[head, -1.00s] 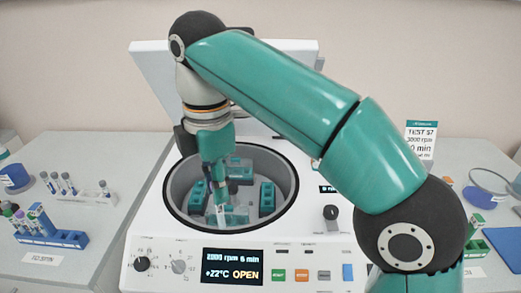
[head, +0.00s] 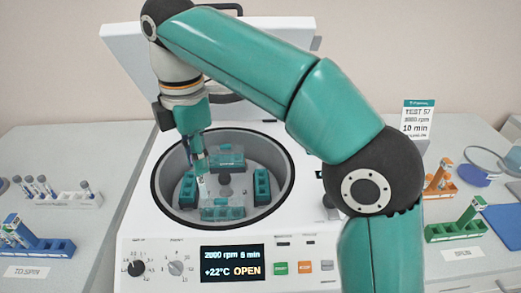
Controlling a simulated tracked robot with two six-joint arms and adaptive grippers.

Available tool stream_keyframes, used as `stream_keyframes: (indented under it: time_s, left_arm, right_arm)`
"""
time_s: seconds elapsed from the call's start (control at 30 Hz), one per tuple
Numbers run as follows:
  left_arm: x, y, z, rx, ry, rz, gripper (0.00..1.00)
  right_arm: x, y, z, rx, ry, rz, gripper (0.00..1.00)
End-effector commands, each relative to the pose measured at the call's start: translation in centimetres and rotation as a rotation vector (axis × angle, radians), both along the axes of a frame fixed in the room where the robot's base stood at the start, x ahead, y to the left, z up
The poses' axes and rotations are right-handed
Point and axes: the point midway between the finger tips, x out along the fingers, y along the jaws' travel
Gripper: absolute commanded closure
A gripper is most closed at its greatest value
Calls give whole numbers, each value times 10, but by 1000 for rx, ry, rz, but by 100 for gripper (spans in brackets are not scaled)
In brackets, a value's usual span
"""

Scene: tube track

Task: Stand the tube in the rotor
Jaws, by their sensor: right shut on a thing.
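The open centrifuge holds a round rotor (head: 241,178) with several teal buckets in its grey bowl. My right gripper (head: 199,163) points down over the left part of the bowl, shut on a slim pale tube (head: 202,187). The tube is close to upright, with its lower end just behind and above the left end of the front bucket (head: 222,212). Whether it touches the bucket I cannot tell. The left bucket (head: 187,190), back bucket (head: 229,161) and right bucket (head: 262,187) also show. My left gripper is out of view.
The raised lid (head: 125,60) stands behind the bowl. The front panel display (head: 232,263) reads OPEN. Tube racks stand on the left bench (head: 45,252) and right bench (head: 455,232). My right arm covers the machine's right side.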

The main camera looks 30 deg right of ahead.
Motion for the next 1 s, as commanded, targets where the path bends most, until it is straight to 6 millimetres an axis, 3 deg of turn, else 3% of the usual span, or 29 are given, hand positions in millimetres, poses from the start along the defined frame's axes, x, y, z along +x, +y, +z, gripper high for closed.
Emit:
stream_keyframes:
  time_s: [0.17,0.3,0.43,0.6,0.8,1.0]
  left_arm:
    - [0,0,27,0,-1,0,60]
    - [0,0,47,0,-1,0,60]
    - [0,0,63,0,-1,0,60]
    - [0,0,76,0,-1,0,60]
    - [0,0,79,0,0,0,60]
    - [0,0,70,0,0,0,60]
  right_arm:
    - [52,-45,-31,2,10,-73,99]
    - [91,-98,-73,3,10,-134,99]
    - [113,-150,-114,2,10,-183,99]
    - [123,-202,-155,0,7,-228,99]
    - [125,-229,-179,-2,2,-248,99]
    - [125,-231,-191,-3,2,-249,99]
